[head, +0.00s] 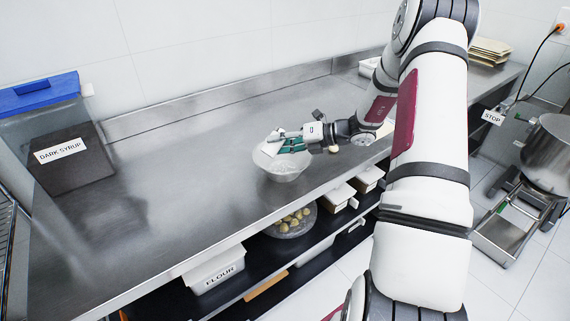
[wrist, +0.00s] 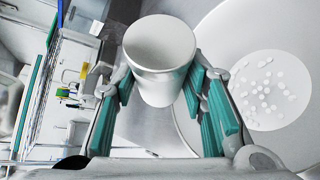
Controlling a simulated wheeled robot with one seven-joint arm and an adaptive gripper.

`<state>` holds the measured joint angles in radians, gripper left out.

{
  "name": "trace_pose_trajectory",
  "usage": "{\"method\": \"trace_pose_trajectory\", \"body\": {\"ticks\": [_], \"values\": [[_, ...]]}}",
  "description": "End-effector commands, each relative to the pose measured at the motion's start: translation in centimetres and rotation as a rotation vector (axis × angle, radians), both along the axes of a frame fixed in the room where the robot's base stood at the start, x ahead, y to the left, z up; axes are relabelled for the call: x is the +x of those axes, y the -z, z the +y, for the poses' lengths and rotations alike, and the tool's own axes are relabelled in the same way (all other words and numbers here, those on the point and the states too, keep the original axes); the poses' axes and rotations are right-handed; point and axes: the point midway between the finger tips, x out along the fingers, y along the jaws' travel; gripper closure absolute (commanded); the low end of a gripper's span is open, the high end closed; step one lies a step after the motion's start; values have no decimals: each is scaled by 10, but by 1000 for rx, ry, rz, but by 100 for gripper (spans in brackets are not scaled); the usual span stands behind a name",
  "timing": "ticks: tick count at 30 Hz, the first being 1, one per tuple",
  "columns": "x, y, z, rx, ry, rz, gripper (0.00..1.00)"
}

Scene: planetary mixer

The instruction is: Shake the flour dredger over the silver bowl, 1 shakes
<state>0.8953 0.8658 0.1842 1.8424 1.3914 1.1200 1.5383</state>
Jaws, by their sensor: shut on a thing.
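The flour dredger (wrist: 160,62) is a pale grey-white cylinder between the teal-padded fingers of my gripper (wrist: 160,92) in the wrist view. Its round flat end faces the camera. In the head view my gripper (head: 288,146) is above the silver bowl (head: 282,172), near its back rim, and the dredger is small and hard to make out. The bowl also shows in the wrist view (wrist: 222,42), beside and below the dredger. A white round patch with several small white pieces (wrist: 265,90) lies inside it. I cannot tell whether flour is falling.
The bowl stands near the front edge of the steel counter (head: 190,150). A flour bin (head: 215,270) and a bowl of yellowish round items (head: 290,224) are on the shelf below. The counter's middle is clear.

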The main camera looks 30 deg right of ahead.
Motion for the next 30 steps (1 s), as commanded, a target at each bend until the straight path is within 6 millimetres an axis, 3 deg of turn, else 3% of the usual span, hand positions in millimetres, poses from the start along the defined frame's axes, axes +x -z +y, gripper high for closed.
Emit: {"method": "trace_pose_trajectory", "body": {"ticks": [11,21,30], "values": [[1,-2,-1,-72,0,-18,100],[2,-6,-9,-380,1,-92,100],[3,-6,-10,-399,2,-99,100]]}}
